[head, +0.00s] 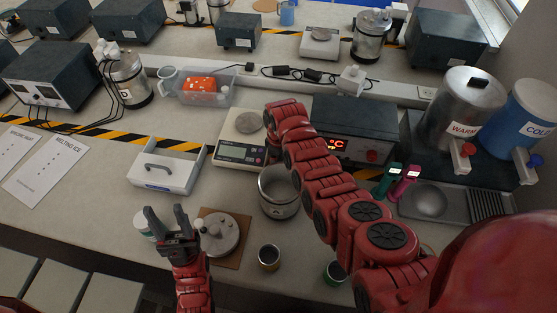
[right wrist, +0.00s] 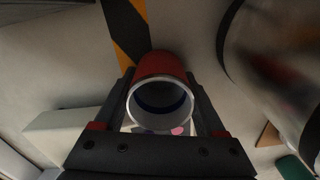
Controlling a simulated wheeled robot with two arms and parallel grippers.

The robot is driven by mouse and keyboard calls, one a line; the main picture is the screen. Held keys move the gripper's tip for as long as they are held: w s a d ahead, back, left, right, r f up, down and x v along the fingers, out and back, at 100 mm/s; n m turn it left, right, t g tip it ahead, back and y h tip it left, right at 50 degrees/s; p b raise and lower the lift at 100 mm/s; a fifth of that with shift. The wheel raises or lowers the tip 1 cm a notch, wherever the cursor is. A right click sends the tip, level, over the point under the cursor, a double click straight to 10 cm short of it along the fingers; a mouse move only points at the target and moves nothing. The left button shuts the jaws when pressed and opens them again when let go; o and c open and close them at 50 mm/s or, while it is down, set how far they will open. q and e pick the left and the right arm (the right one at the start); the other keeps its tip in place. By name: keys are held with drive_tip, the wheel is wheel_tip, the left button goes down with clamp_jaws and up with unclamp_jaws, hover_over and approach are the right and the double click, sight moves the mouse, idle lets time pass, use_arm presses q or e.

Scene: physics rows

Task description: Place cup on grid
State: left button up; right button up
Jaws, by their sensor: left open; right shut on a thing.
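In the right wrist view a red cup (right wrist: 160,65) with a silver rim sits between the two fingers of my right gripper (right wrist: 160,112), which is shut on it. Its open mouth faces the camera. In the head view my right arm reaches up over the bench, and its gripper and the red cup are hidden behind the arm. A ribbed drain grid (head: 489,206) lies at the right beside a round basin, below the water urns, well apart from the arm's end. My left gripper (head: 168,222) is open and empty at the lower left, beside a round metal lid.
A metal pot (head: 279,192), a scale (head: 238,151) and a control box (head: 355,143) stand around the right arm. The metal lid (head: 224,235) lies on a brown board. Urns (head: 458,110) rise behind the grid. Small cups (head: 269,257) stand near the front edge.

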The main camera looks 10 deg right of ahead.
drive_tip(key=shift+f, duration=0.1)
drive_tip(key=o, duration=1.3)
